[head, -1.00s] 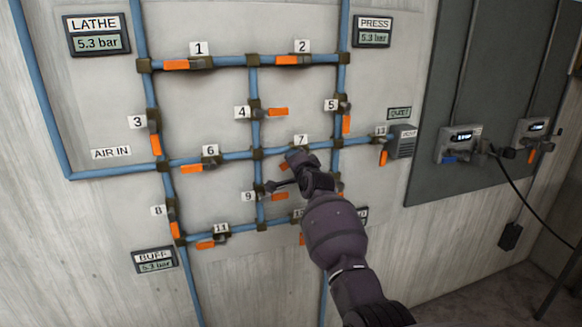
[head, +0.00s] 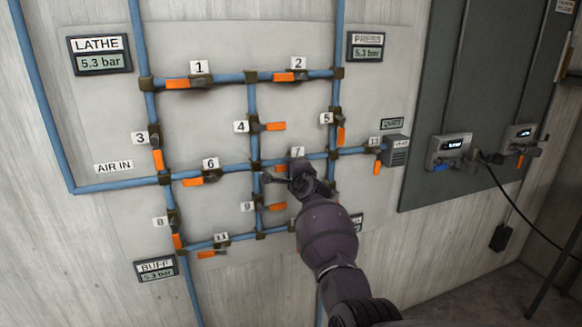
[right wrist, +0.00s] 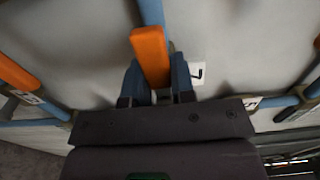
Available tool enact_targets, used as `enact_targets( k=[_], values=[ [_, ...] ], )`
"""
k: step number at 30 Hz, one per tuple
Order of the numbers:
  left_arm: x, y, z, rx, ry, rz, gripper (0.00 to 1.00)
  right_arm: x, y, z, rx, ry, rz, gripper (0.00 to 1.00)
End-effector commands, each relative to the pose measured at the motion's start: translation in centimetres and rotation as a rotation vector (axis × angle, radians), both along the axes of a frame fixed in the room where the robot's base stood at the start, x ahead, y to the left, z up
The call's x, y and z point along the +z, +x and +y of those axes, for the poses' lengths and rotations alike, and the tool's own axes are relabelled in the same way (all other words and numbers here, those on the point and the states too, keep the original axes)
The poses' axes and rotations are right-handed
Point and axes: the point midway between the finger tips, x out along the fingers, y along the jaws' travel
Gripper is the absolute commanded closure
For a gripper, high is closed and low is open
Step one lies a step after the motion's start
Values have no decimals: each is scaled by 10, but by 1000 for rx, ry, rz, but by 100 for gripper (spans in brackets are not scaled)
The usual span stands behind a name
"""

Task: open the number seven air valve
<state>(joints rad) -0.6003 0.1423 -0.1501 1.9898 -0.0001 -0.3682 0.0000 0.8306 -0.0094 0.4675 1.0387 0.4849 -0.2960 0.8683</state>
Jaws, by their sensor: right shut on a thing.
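The number seven valve's label (head: 297,152) is on the middle horizontal blue pipe of the wall panel; it also shows, turned, in the right wrist view (right wrist: 197,73). Its orange handle (head: 281,168) is partly hidden by my right gripper in the head view. My right gripper (head: 278,177) reaches up from the lower right to this handle. In the right wrist view the orange handle (right wrist: 150,56) lies between the two blue-grey fingers (right wrist: 157,84), which are shut on it. The valve body is mostly hidden. My left gripper is in neither view.
Neighbouring handles are close: number four (head: 274,127) above, number nine (head: 277,207) below and number five (head: 341,136) to the upper right. Gauges for lathe (head: 101,58) and press (head: 367,48) hang at the panel's top. A grey board (head: 420,110) is at right.

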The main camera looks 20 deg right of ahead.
Motion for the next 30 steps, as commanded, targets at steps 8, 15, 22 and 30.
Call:
enact_targets(
  k=[8,15,22,30],
  values=[
    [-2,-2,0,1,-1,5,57,0,0,0,0,10,0,100],
    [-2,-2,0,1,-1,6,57,0,0,0,0,8,-1,51],
    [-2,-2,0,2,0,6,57,0,0,0,0,5,-1,51],
    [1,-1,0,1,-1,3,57,1,-1,2,1,5,-1,51]
  ],
)
